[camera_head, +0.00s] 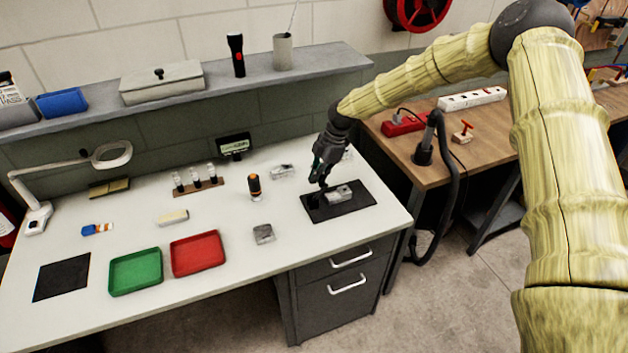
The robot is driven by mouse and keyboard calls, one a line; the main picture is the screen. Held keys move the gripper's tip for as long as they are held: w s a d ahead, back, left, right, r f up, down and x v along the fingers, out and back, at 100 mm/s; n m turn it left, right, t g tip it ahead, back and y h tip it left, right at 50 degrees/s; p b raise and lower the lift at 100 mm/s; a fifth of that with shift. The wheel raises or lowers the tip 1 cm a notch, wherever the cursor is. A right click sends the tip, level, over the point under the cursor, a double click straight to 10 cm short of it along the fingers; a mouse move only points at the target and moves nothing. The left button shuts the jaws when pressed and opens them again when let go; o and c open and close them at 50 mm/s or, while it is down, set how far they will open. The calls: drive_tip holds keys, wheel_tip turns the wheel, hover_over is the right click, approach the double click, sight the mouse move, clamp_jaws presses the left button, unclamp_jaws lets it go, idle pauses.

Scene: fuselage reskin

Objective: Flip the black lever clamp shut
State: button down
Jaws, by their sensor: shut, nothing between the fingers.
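A black mat (358,207) lies at the right end of the white bench. A grey metal part (340,194) sits on it. A small dark shape (317,200) at the left end of this part may be the black lever clamp; it merges with the mat and my gripper, so I cannot tell its lever's position. My gripper (320,184) points down just above the left side of the mat, beside the grey part. Its fingers are shut and hold nothing. Whether they touch the clamp is too small to tell.
A grey block (263,234), a black-and-orange cylinder (254,187) and another grey part (281,172) stand left of the mat. A red tray (198,254) and a green tray (136,272) lie farther left. A shelf (300,69) runs behind the bench.

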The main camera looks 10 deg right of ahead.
drive_tip(key=shift+w+d+f+y+b, duration=0.1)
drive_tip(key=shift+d+f+y+b, duration=0.35)
drive_tip(key=shift+d+y+b, duration=0.2)
drive_tip(key=shift+a+r, duration=0.1)
drive_tip(key=shift+r, duration=0.25)
drive_tip(key=shift+f, duration=0.1)
drive_tip(key=shift+a+r, duration=0.1)
drive_tip(key=shift+r, duration=0.15)
drive_tip(key=shift+r+p, duration=0.3)
drive_tip(key=shift+r, duration=0.3)
drive_tip(key=shift+d+r, duration=0.2)
drive_tip(key=shift+r, duration=0.05)
drive_tip(key=v, duration=0.1)
drive_tip(key=p+v, duration=0.1)
drive_tip(key=v, duration=0.1)
drive_tip(key=shift+a+r, duration=0.15)
drive_tip(key=shift+r, duration=0.1)
drive_tip(key=w+d+r+b, duration=0.1)
drive_tip(key=d+r+b, duration=0.2)
drive_tip(key=d, duration=0.6)
drive_tip(key=shift+w+r+b, duration=0.2)
drive_tip(key=shift+r+b, duration=0.2)
drive_tip(key=shift+r, duration=0.5)
